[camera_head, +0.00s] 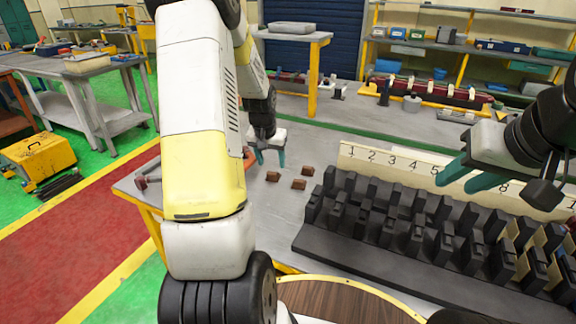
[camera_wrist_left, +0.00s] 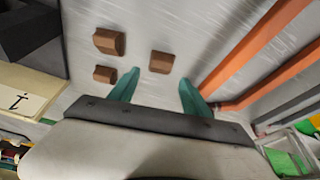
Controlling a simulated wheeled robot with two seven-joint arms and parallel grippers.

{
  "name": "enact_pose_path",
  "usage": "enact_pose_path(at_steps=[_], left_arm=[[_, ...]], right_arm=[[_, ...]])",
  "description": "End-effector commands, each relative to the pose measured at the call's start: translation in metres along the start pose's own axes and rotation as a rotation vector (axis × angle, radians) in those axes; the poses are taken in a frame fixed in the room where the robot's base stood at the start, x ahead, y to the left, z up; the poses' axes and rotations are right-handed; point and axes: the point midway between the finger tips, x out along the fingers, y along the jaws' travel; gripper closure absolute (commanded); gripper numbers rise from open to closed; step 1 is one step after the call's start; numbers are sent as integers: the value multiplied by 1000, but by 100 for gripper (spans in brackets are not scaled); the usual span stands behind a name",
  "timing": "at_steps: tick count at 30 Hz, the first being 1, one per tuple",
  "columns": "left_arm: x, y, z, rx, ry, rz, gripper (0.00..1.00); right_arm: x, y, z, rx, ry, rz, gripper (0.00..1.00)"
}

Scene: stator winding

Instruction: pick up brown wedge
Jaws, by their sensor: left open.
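Three small brown wedges lie on the grey table: a left one (camera_head: 273,176), a front one (camera_head: 299,184) and a right one (camera_head: 308,170). My left gripper (camera_head: 270,158) is open and empty, pointing down just behind the left wedge. In the left wrist view, one brown wedge (camera_wrist_left: 160,62) lies just beyond the gap between the open fingertips (camera_wrist_left: 159,82). The other two wedges (camera_wrist_left: 109,41) (camera_wrist_left: 104,74) lie left of the fingers. My right gripper (camera_head: 470,175) is open and empty, above the black slotted rack.
The black slotted rack (camera_head: 345,250) fills the table's right side, with a numbered board (camera_head: 375,160) behind it. Orange bars (camera_wrist_left: 265,55) lie right of the left gripper in the wrist view.

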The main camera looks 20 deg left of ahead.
Motion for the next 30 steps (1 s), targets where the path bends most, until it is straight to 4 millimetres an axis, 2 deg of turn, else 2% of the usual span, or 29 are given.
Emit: enact_pose_path(at_steps=[9, 18, 20, 27, 30], left_arm=[[45, -1, 1, -2, -1, 0, 44], [51, -1, 0, -1, 1, -1, 44], [51, -1, 0, -1, 1, 0, 52], [51, -1, 0, -1, 1, 0, 99], [50, -1, 0, -1, 1, 0, 100]], right_arm=[[0, 0, 0, 0, 0, 0, 64], [0, 0, 0, 0, 0, 0, 64], [0, 0, 0, 0, 0, 0, 64], [0, 0, 0, 0, 0, 0, 64], [0, 0, 0, 0, 0, 0, 64]])
